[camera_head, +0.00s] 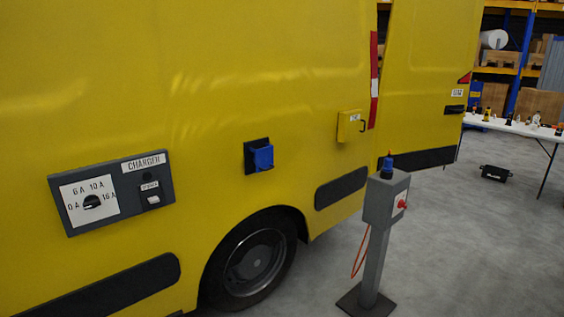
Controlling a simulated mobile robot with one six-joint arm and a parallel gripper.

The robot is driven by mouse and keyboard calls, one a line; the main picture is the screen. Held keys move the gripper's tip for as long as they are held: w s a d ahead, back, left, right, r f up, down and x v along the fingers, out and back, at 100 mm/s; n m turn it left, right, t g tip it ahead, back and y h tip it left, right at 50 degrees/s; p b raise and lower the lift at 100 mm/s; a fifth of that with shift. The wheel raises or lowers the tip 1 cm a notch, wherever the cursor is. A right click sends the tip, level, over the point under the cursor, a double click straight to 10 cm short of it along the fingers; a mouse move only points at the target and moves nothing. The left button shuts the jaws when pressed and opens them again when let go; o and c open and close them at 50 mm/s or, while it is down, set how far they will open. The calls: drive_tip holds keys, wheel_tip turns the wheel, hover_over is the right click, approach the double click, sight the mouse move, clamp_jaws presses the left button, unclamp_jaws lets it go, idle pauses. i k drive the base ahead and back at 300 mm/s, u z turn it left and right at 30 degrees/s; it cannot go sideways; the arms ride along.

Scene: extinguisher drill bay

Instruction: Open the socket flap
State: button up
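A blue socket flap (263,158) sits on a dark square mounting plate (250,148) on the yellow van's side, above and left of the rear wheel arch's right part. It juts out from the plate. I cannot tell for sure whether it is shut or partly open, and the socket behind it does not show. My gripper is not in view.
Left of it is a grey charger panel (160,196) with a dial (91,202). Right of it is a small yellow box (349,126) with a handle. A grey post (375,260) with a blue-topped connector (387,167) and orange cable stands before the yellow van (210,60).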

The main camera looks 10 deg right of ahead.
sight(263, 156)
drive_tip(key=u, duration=0.15)
drive_tip(key=i, duration=0.95)
drive_tip(key=z, duration=0.3)
drive_tip(key=k, duration=0.6)
drive_tip(key=u, duration=1.45)
